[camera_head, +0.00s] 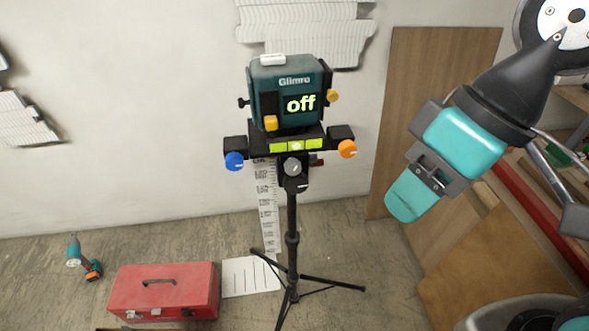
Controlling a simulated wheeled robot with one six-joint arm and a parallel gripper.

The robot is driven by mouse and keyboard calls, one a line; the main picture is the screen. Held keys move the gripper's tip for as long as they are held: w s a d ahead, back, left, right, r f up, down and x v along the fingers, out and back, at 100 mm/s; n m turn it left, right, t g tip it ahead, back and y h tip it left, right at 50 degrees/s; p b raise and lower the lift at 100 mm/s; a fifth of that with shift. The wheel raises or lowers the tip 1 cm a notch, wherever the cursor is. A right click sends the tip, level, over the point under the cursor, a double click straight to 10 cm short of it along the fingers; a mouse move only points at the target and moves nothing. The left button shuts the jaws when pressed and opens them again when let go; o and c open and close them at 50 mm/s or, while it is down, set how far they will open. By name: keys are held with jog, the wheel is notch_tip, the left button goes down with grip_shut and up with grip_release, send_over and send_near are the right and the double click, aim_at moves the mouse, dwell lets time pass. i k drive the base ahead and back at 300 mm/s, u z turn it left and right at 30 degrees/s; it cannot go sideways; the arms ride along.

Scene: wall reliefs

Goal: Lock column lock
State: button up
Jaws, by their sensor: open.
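A teal and black laser level (287,92) marked "Glimre" sits on a black tripod (291,225); its display reads "off". Below the level vial strip, a grey round knob (292,167) with a pale mark sits at the top of the column. It may be the column lock; I cannot tell for sure. A blue knob (234,161) is at the left of the head and an orange knob (347,149) at the right. My gripper (412,196), teal and grey, is at the right, apart from the tripod. It is open and holds nothing visible; its finger gap is hard to see.
A red toolbox (163,291) and a teal drill (82,258) lie on the floor at the lower left. A wooden panel (405,85) leans on the wall behind my gripper. Tripod legs spread over the floor. Space between my gripper and the tripod looks clear.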

aim_at(314, 161)
jog(key=u, duration=2)
jog(key=k, duration=0.7)
jog(key=z, duration=1.75)
jog(key=i, duration=1)
jog(key=z, duration=0.05)
